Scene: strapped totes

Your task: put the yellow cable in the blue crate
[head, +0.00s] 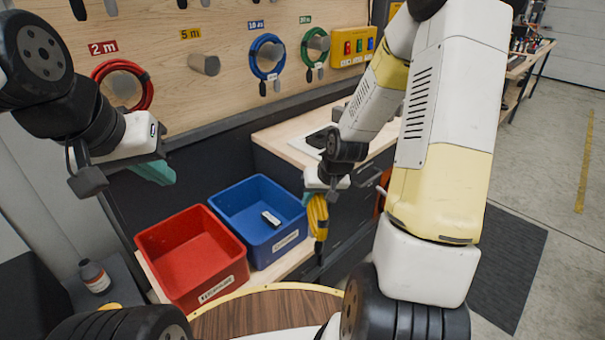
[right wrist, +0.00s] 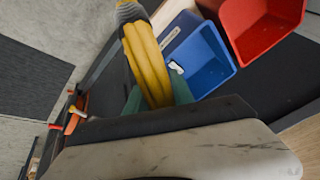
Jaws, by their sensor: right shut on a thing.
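The yellow cable (head: 317,217) is a coiled bundle hanging from my right gripper (head: 318,190), just right of the blue crate. It also fills the middle of the right wrist view (right wrist: 147,62), with the teal fingers beside it. The blue crate (head: 283,243) stands on a low wooden shelf, with a small white and dark item inside. It also shows in the right wrist view (right wrist: 205,62), beyond the cable. The cable is outside the crate. My left gripper (head: 158,172) is up at the left, away from the crates; its fingertips are not clear enough to judge.
A red crate (head: 190,255) stands left of the blue one and looks empty. A pegboard (head: 225,90) behind holds red, blue and green cables; the 5 m peg (head: 204,64) is bare. A wooden worktop (head: 290,140) is behind, a round table (head: 265,318) in front, a bottle (head: 94,276) at left.

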